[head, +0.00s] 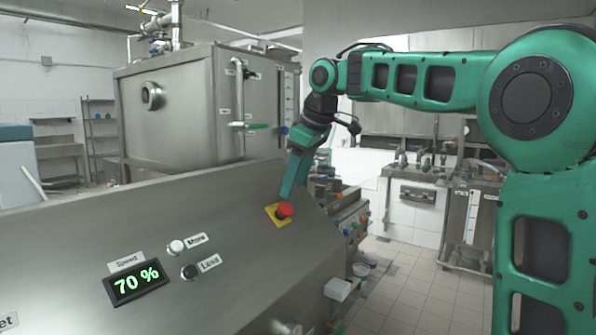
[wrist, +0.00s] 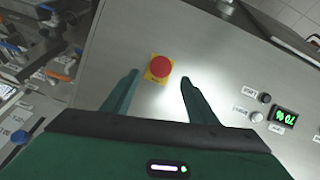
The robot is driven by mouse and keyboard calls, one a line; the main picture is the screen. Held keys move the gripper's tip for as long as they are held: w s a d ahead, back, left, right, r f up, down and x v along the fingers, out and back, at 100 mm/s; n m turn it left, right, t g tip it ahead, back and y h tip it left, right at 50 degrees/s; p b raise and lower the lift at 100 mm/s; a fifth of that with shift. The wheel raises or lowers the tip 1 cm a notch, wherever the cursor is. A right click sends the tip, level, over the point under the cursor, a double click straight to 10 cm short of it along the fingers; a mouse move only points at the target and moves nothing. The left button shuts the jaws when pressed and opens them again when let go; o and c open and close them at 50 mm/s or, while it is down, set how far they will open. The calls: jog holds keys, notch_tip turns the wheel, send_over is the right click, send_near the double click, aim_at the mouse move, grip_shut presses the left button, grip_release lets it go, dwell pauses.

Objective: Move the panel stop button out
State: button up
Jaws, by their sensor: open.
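The panel stop button (head: 285,210) is a red round knob on a yellow square plate on the sloped steel panel (head: 100,225). In the wrist view the red button (wrist: 160,66) sits just beyond the fingertips, near the middle between them. My gripper (head: 290,196) reaches down to the button from above in the head view. In the wrist view my gripper (wrist: 157,78) is open, with one finger on each side of the yellow plate and a gap to the button. I cannot tell whether the fingertips touch the panel.
The panel carries a speed display (head: 137,282) reading 70 %, a white More button (head: 176,247) and a black Less button (head: 189,271). A steel tank (head: 180,110) stands behind. Several coloured buttons (head: 352,225) are on a machine to the right.

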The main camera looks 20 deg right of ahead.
jog(key=shift+v, duration=2.3)
